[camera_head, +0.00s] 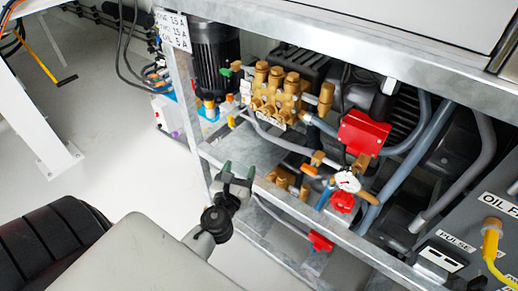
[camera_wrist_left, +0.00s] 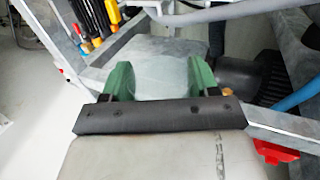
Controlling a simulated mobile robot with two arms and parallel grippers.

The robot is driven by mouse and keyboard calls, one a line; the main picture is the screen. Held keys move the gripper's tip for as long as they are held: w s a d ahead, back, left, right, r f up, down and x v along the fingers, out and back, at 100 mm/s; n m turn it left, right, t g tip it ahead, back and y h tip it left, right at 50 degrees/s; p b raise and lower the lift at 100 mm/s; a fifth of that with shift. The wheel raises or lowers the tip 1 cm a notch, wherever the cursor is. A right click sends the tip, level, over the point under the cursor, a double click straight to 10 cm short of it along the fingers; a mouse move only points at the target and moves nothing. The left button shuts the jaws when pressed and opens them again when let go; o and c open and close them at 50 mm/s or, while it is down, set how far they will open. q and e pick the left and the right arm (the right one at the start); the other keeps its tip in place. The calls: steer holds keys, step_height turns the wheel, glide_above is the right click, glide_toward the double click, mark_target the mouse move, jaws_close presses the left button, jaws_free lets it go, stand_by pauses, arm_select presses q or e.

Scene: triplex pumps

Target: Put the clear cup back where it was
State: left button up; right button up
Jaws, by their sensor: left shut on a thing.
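My left gripper (camera_head: 239,172) is in front of the metal pump frame, near its lower left shelf edge. In the left wrist view its two green fingers (camera_wrist_left: 160,78) stand apart with a faint, see-through shape between them. I take this to be the clear cup (camera_wrist_left: 160,88), held between the fingers; its outline is hard to make out against the grey metal behind. The cup's rim and base are not clear in either view. My right gripper is not in view.
The metal frame (camera_head: 285,200) holds a brass pump (camera_head: 276,90), a black motor (camera_head: 214,60), hoses and a red box (camera_head: 364,132). A pressure gauge (camera_head: 347,181) and red valve handle (camera_head: 341,202) are to the gripper's right. White floor lies open at left.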

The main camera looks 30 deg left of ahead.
arm_select(q)
steer(key=x, duration=1)
steer(key=b+x, duration=0.1)
steer(key=x, duration=0.6)
steer(key=shift+w+a+f, duration=0.1)
steer(key=shift+w, duration=0.2)
steer(key=shift+f+b, duration=0.35)
steer(key=shift+b, duration=0.05)
steer(key=shift+f+b, duration=0.7)
steer(key=shift+f, duration=0.15)
steer(key=shift+f+b, duration=0.45)
steer(key=shift+f, duration=0.15)
steer(key=shift+r, duration=0.1)
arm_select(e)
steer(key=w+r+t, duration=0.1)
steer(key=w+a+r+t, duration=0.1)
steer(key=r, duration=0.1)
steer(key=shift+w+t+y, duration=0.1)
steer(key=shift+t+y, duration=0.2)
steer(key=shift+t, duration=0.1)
arm_select(q)
steer(key=o, duration=0.9)
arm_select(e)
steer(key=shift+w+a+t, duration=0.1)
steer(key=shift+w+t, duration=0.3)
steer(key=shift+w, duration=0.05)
